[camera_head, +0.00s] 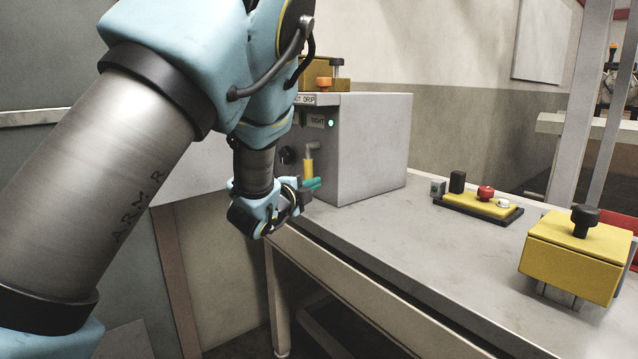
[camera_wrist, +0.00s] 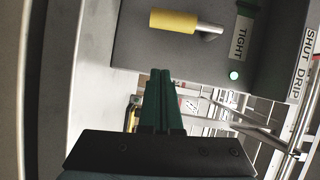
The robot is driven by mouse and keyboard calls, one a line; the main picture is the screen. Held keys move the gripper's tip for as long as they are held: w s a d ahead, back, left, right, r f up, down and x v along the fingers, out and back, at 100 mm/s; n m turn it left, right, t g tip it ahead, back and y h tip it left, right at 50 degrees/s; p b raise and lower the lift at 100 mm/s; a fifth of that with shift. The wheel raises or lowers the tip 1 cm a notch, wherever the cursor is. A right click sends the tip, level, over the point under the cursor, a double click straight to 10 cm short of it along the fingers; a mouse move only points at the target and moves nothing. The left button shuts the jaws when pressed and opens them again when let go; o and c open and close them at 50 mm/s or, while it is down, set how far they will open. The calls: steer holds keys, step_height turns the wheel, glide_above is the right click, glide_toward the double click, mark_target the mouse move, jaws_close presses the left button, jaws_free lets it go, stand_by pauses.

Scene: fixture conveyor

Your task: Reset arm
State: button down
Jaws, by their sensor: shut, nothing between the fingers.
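My gripper (camera_head: 314,184) has teal fingers and hangs at the end of my bent arm, beside the front of a grey box (camera_head: 372,146) on the bench. In the wrist view my gripper (camera_wrist: 164,78) has its fingers together with nothing between them. A lever with a yellow grip (camera_wrist: 174,20) is on the box face, just past the fingertips and apart from them. The lever's yellow grip also shows in the head view (camera_head: 308,169). A "TIGHT" label (camera_wrist: 239,38) and a lit green lamp (camera_wrist: 234,75) are beside it.
The grey bench (camera_head: 420,235) runs along the right, with clear room in its middle. A yellow control panel (camera_head: 480,205) with a red button and a yellow block with a black knob (camera_head: 572,255) stand on it. A metal post (camera_head: 580,110) rises behind.

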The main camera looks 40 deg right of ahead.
steer(key=shift+v, duration=2.65)
steer(key=w+a+f+n+t+y, duration=0.2)
steer(key=w+a+f+n+y, duration=0.15)
steer(key=w+a+n, duration=0.4)
steer(key=w+a+f+n+t+y, duration=0.15)
steer(key=w+a+n+y, duration=0.3)
steer(key=a, duration=0.65)
steer(key=s+a+f+n+g+y, duration=0.1)
steer(key=a+f+n+g+y, duration=0.2)
steer(key=a, duration=0.7)
steer(key=s+a+f+n+y, duration=0.1)
steer(key=a+f+n+y, duration=0.15)
steer(key=a+n, duration=0.5)
steer(key=s+a+n+g+y, duration=0.3)
steer(key=s+a+n+g, duration=0.35)
steer(key=s+a, duration=0.7)
step_height(320, 180, up, 19)
steer(key=t+p, duration=0.1)
steer(key=p, duration=1.9)
steer(key=shift+w+a, duration=0.45)
